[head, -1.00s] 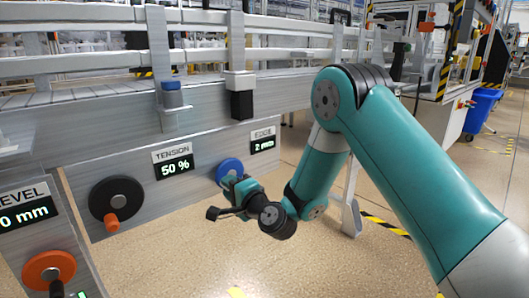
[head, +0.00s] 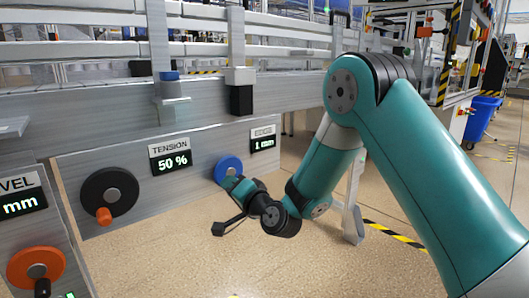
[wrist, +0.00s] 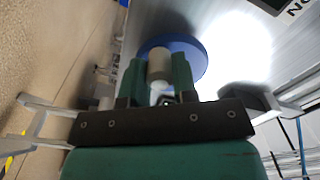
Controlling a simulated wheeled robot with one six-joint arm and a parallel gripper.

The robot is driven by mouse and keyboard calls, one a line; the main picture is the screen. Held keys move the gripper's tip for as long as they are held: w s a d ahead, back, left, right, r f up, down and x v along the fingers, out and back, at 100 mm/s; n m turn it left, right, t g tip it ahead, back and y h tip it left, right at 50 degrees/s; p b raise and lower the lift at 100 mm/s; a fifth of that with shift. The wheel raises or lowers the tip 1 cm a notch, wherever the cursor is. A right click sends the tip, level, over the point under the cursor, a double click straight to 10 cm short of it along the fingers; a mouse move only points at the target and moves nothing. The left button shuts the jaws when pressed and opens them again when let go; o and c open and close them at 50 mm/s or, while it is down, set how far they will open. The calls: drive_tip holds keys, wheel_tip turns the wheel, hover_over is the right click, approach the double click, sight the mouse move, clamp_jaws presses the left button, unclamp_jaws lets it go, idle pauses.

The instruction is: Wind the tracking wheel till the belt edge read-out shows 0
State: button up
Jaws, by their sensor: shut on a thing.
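The blue tracking wheel (head: 228,168) is on the grey panel under the EDGE read-out (head: 262,144), which looks like 1 mm. My gripper (head: 236,186) is at the wheel's lower right, and my arm hides part of that area. In the wrist view the blue wheel (wrist: 190,50) lies behind the fingers. My gripper (wrist: 158,78) is shut on the wheel's pale handle (wrist: 159,64), with one teal finger on each side of it.
A black wheel (head: 110,192) with an orange handle sits left, beside the TENSION read-out (head: 172,161) showing 50 %. An orange wheel (head: 38,268) is at the lower left. A metal leg (head: 352,205) stands right of my wrist. Open floor lies below the panel.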

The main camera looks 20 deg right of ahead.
drive_tip(key=shift+f+n, duration=0.2)
drive_tip(key=shift+n, duration=0.2)
drive_tip(key=shift+d, duration=0.1)
drive_tip(key=shift+w+d+f+n+b, duration=0.1)
drive_tip(key=shift+f+n+b, duration=0.1)
drive_tip(key=shift+n+b, duration=0.6)
drive_tip(key=n+b, duration=0.2)
drive_tip(key=b, duration=0.1)
drive_tip(key=shift+w+d+f, duration=0.1)
drive_tip(key=shift+d+f, duration=0.05)
drive_tip(key=shift+d, duration=0.15)
drive_tip(key=shift+d+n+b, duration=0.1)
drive_tip(key=shift+n+b, duration=0.5)
drive_tip(key=shift+b, duration=0.05)
